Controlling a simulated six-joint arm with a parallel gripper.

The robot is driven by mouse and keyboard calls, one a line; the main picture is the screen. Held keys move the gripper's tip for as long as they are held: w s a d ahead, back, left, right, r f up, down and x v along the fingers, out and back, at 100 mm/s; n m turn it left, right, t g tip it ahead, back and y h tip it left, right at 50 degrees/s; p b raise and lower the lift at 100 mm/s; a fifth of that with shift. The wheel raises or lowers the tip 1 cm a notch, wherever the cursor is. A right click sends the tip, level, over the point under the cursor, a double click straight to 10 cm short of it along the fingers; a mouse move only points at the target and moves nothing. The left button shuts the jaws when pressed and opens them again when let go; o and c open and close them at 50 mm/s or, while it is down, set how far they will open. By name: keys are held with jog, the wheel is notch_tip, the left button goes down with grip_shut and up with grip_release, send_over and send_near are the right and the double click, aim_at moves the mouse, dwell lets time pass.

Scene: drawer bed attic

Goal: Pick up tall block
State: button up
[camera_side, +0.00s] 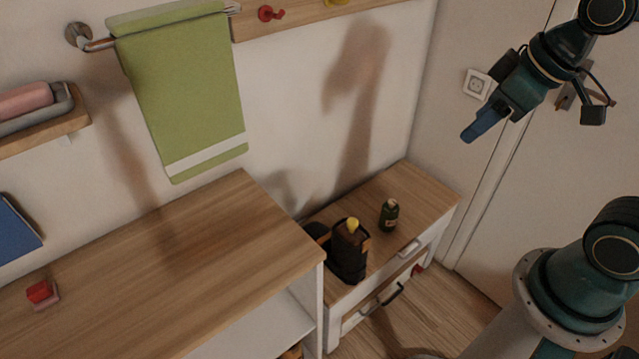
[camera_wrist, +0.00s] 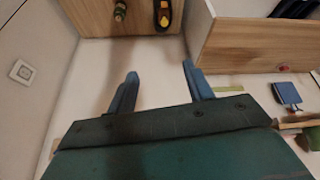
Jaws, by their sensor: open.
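No thing is plainly a tall block. The nearest in shape is a dark upright object (camera_side: 348,262) with a yellow top, standing on the low drawer unit; it also shows from above in the wrist view (camera_wrist: 163,18). A small red block (camera_side: 40,291) sits on the desk at far left. I cannot tell which one is the tall block. My gripper (camera_side: 471,133) is up in the air at the upper right of the side view, well above and apart from these. In the wrist view its two blue fingers (camera_wrist: 160,78) are spread, with nothing between them.
A small dark green bottle (camera_side: 389,215) stands on the low drawer unit (camera_side: 425,195), right of the dark object. The higher wooden desk (camera_side: 190,255) is mostly clear. A green towel (camera_side: 185,95) hangs on the wall. A white door (camera_side: 590,150) is at right.

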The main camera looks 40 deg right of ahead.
jog(key=w+d+f+n+y, duration=0.1)
jog(key=w+f+n+y, duration=0.15)
jog(key=w+f, duration=0.6)
jog(key=w+d+f+n+y, duration=0.1)
jog(key=w+f+n, duration=0.35)
jog(key=f, duration=0.75)
send_near(357, 223)
jog(key=d+r, duration=0.1)
jog(key=s+d+r, duration=0.1)
jog(key=shift+d+r+y, duration=0.15)
jog(key=shift+r+y, duration=0.15)
jog(key=shift+y, duration=0.05)
jog(key=shift+f, duration=0.1)
jog(key=x, duration=0.8)
jog(key=shift+f, duration=0.2)
jog(key=shift+a, duration=0.2)
jog(key=shift+x, duration=2.55)
jog(key=shift+c, duration=0.3)
grip_shut()
